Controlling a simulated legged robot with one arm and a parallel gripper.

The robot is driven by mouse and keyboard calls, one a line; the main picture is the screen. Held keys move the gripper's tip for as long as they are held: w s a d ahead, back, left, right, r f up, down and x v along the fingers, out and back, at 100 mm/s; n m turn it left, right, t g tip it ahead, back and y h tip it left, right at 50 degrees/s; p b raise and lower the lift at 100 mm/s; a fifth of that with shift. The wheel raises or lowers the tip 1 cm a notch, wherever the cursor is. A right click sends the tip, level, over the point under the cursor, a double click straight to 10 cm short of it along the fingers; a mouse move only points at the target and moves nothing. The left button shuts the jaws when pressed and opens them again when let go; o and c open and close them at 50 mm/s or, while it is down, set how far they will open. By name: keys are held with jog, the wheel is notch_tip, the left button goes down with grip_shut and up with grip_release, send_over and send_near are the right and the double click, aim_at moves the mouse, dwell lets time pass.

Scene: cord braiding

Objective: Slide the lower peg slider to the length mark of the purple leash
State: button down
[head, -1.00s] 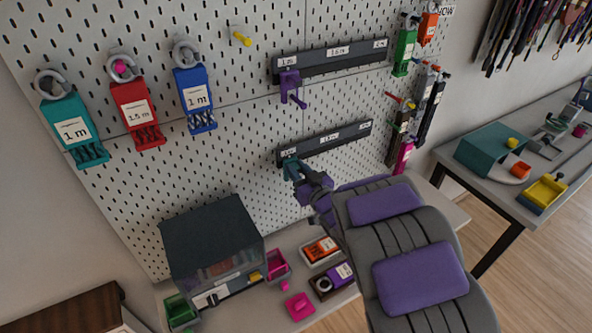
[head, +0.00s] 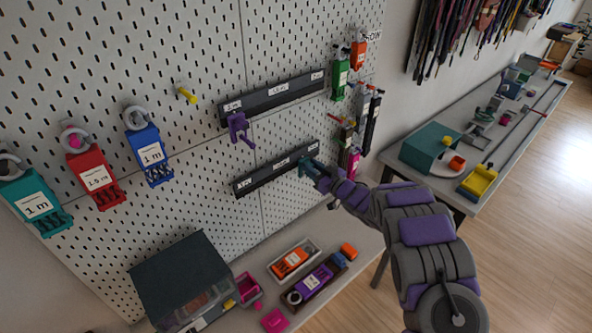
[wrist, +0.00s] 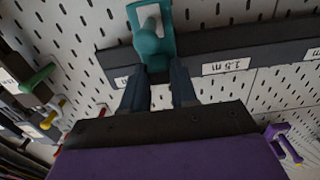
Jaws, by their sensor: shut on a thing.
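The lower peg slider (head: 306,166) is teal and sits near the right end of the lower dark rail (head: 262,175). My gripper (wrist: 158,82) is shut on its peg (wrist: 149,42). The wrist view is upside down; there the upside-down 1.5 m label (wrist: 227,65) lies to the right of the slider, and a pale patch shows inside the slider's frame. The lower rail's right-end mark (head: 313,147) is just above the slider. The purple leash's labelled holder (head: 313,281) lies in a dark tray on the bench; I cannot read its length.
A purple slider (head: 238,126) is at the left of the upper rail (head: 272,97). Teal, red and blue 1 m and 1.5 m holders hang at the left. Green, orange and other holders (head: 340,78) hang close to the right of the rails. A dark cabinet (head: 178,272) stands below.

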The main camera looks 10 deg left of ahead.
jog(key=shift+w+d+p, duration=0.8)
jog(key=shift+w+d, duration=1.15)
jog(key=shift+w, duration=0.1)
jog(key=c, duration=1.3)
grip_release()
jog(key=shift+r, duration=0.1)
jog(key=o, duration=0.3)
jog(key=shift+w+d, duration=0.1)
jog(key=shift+d, duration=0.15)
jog(key=shift+o, duration=0.2)
jog(key=v, duration=1.7)
jog(key=shift+d, duration=0.15)
